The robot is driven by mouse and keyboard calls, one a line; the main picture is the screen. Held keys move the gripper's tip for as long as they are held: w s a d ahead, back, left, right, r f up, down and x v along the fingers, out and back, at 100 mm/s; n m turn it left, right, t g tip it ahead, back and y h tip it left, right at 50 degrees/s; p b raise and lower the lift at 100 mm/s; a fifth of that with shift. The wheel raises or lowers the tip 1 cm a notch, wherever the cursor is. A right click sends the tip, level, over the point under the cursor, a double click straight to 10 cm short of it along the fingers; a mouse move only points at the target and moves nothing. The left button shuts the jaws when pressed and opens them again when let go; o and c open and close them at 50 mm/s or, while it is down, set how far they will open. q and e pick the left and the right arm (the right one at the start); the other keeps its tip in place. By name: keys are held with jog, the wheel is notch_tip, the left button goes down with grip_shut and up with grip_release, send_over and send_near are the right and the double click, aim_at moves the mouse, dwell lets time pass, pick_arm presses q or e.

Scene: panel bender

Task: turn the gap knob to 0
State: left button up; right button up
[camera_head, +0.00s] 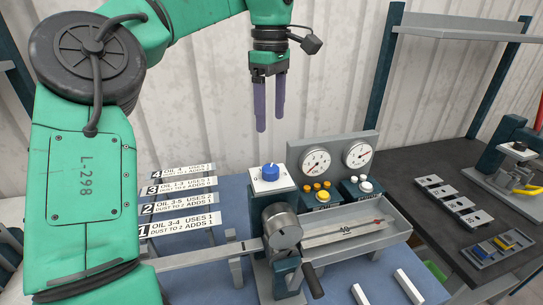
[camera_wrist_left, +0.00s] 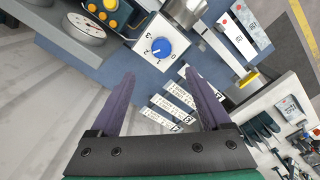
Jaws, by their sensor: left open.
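The gap knob is a blue knob (camera_head: 271,171) on a white dial plate (camera_head: 262,185) atop a blue-grey block of the bender. In the left wrist view the knob (camera_wrist_left: 159,47) shows beyond the fingertips, on its plate with printed digits. Its exact setting is hard to read. My left gripper (camera_head: 270,123) points down with purple fingers apart and empty, above the knob and not touching it. The left wrist view shows the same open gripper (camera_wrist_left: 158,73). My right gripper is not in view.
Two round gauges (camera_head: 338,158) and yellow and orange buttons (camera_head: 323,196) stand right of the knob. A metal cylinder (camera_head: 282,228) and a black-handled lever (camera_head: 313,280) are in front. Label strips (camera_head: 180,205) lie left. A dark side table (camera_head: 440,205) is at right.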

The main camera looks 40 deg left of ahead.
pick_arm(q)
send_near(270, 168)
jog(key=shift+s+d+f, duration=0.2)
jog(key=shift+s+d, duration=0.05)
jog(key=shift+s, duration=0.15)
jog(key=f, duration=0.5)
jog(key=w+f, duration=0.1)
jog(key=f, duration=0.1)
jog(key=shift+w+a+f, duration=0.1)
jog(key=shift+a+f, duration=0.25)
jog(key=shift+f, duration=0.2)
jog(key=shift+s+d, duration=0.15)
jog(key=shift+s, duration=0.1)
jog(key=shift+c, duration=0.7)
jog(key=shift+w, duration=0.1)
grip_shut()
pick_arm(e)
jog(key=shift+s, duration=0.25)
